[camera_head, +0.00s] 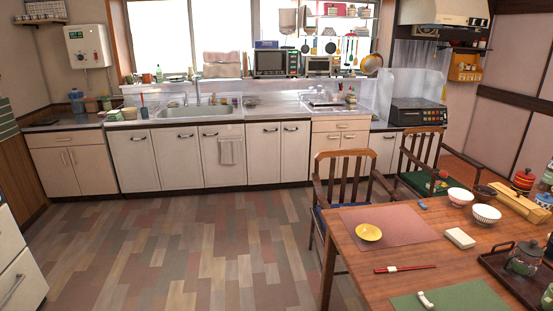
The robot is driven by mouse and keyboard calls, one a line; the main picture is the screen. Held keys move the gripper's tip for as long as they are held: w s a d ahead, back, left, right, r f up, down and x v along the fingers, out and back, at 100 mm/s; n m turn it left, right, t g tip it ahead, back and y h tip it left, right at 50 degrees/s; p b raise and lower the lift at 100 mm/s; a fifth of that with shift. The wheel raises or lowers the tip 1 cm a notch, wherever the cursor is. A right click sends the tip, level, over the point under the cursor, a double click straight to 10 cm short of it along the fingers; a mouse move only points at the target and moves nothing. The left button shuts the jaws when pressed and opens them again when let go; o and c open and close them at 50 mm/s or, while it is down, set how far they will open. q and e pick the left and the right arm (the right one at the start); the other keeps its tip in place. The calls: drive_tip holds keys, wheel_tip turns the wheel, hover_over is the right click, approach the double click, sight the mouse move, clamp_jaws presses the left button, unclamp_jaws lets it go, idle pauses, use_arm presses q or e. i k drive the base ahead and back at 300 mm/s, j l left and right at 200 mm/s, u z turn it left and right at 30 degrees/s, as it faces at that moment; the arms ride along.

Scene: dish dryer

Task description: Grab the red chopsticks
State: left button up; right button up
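The red chopsticks (405,269) lie on the bare wood of the dining table (360,288) at the lower right. They lie nearly level across the picture, with a small white piece around or under their left part. They are between the pink placemat (405,228) and the green placemat (455,300). Neither of my grippers shows in the head view.
A yellow bowl (369,232) sits on the pink placemat. A white block-shaped thing (460,238), bowls (486,214) and a dark tray (500,262) with a teapot stand to the right. Wooden chairs (345,178) stand behind the table. The floor (190,250) at left is clear.

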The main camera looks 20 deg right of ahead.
sight(389, 270)
drive_tip(key=i+z, duration=0.15)
drive_tip(key=z, duration=0.25)
drive_tip(key=i+j+z, duration=0.15)
drive_tip(key=z, duration=0.25)
drive_tip(key=i+j+z, duration=0.15)
drive_tip(key=z, duration=0.25)
drive_tip(key=i+j+z, duration=0.15)
drive_tip(key=z, duration=0.25)
drive_tip(key=j+z, duration=0.25)
drive_tip(key=z, duration=0.15)
drive_tip(key=i+j, duration=0.05)
